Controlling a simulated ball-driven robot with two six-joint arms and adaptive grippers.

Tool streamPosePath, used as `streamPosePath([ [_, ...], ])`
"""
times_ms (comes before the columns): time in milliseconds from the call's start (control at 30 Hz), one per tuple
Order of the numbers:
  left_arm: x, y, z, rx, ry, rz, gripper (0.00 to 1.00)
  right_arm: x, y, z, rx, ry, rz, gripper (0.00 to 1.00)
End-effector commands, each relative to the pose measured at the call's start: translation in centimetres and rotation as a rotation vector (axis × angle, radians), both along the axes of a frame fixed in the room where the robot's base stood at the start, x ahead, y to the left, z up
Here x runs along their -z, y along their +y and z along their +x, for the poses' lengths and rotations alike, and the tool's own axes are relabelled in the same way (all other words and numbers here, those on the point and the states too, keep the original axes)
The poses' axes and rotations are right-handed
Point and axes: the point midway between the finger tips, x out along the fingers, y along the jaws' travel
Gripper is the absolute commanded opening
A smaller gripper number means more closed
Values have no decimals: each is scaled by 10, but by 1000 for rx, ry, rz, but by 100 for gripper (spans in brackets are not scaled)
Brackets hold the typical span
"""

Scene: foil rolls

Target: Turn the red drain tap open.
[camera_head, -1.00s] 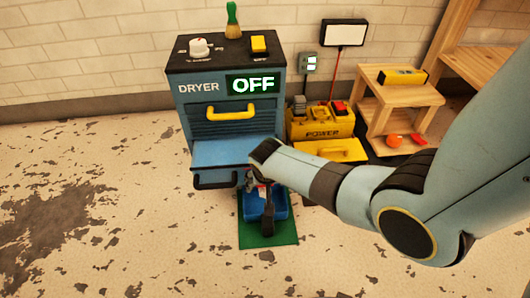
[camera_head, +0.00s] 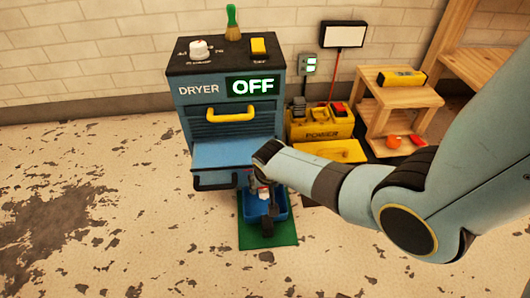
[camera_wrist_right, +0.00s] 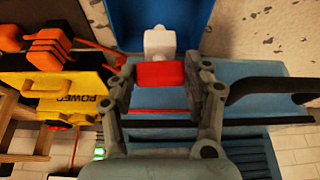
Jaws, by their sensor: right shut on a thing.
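The red drain tap handle (camera_wrist_right: 160,75) sits between the two fingers of my right gripper (camera_wrist_right: 167,78) in the right wrist view. The fingers are shut on its two ends. The white tap body (camera_wrist_right: 160,41) is just beyond it. In the head view my right gripper (camera_head: 265,205) is low at the dryer's front, over the blue tray (camera_head: 283,203), and mostly hides the tap. The tray also fills the top of the right wrist view (camera_wrist_right: 185,12). My left gripper is not in view.
The blue dryer (camera_head: 190,125) has an OFF display, a yellow handle (camera_head: 230,114) and a black lower handle (camera_head: 215,182). A green mat (camera_head: 258,242) lies under the tray. A yellow power unit (camera_head: 320,125) and a wooden shelf (camera_head: 400,92) stand right. The floor at left is clear.

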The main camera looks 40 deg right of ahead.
Motion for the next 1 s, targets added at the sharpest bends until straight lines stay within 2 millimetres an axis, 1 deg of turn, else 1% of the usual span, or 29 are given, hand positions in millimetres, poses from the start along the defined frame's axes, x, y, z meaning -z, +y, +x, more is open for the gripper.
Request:
streamPosePath([
  [33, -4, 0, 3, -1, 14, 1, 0, -2, -1, 0, -24, 0, 0, 18],
  [233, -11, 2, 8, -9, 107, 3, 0, -3, -3, 0, -159, -1, 0, 18],
  [400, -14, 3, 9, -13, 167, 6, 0, -1, -4, -1, -274, 1, 0, 18],
  [600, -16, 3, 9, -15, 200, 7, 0, 0, -5, -2, -378, 2, 1, 18],
  [800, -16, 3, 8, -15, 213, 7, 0, 0, -5, -2, -438, 2, 0, 18],
  [1000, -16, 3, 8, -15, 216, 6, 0, 0, -5, -2, -455, 3, 0, 18],
])
